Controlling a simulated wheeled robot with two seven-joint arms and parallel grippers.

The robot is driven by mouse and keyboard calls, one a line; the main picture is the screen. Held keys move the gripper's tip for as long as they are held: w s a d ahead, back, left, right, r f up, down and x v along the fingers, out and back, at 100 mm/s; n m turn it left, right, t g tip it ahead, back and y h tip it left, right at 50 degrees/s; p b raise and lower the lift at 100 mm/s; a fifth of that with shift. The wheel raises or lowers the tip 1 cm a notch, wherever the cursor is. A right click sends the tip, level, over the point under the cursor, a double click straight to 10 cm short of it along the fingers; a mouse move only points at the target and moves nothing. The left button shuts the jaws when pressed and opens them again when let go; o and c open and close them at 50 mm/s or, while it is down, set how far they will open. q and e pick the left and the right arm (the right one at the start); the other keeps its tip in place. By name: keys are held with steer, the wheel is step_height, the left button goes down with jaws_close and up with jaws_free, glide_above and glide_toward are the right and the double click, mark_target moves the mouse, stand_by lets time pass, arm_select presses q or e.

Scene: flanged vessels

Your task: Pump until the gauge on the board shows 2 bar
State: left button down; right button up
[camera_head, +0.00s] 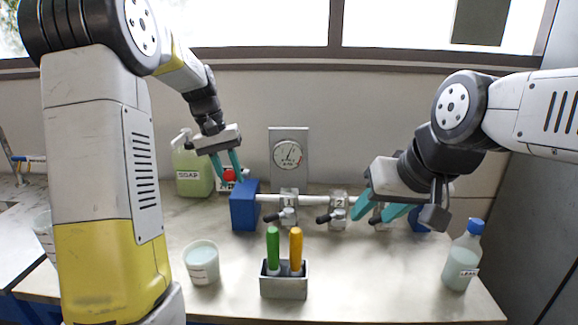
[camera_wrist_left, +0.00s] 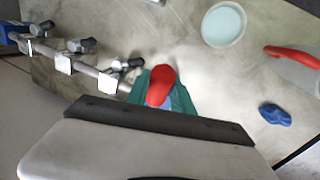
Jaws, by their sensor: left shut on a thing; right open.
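The round gauge (camera_head: 288,154) sits on a grey board (camera_head: 288,134) at the back wall; its dial is too small to read surely. A red knob (camera_head: 230,175) stands just behind and left of a blue block (camera_head: 244,206). My left gripper (camera_head: 228,168) is shut on the red knob, which also shows between the teal fingers in the left wrist view (camera_wrist_left: 162,86). What lies under the knob is mostly hidden. My right gripper (camera_head: 379,208) is open around or in front of the right part of the pipe; I cannot tell whether it touches it.
A pipe with numbered valves (camera_head: 289,203) runs right from the blue block. A soap jug (camera_head: 190,172) stands behind left. A cup (camera_head: 202,263), a holder with green and orange handles (camera_head: 284,287) and a blue-capped bottle (camera_head: 462,258) stand in front. Bare table lies between them.

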stand_by(0.8)
arm_select(q)
step_height(320, 180, down, 10)
steer(key=s, duration=0.2)
steer(key=r, duration=0.3)
steer(key=w+r, duration=0.1)
steer(key=r, duration=0.2)
steer(key=w+r, duration=0.1)
steer(key=r, duration=0.2)
steer(key=shift+a+r, duration=0.1)
steer(key=shift+r, duration=0.25)
steer(key=c, duration=1.1)
jaws_free()
steer(key=shift+r, duration=0.1)
steer(key=shift+v, duration=2.85)
steer(key=shift+r, duration=0.1)
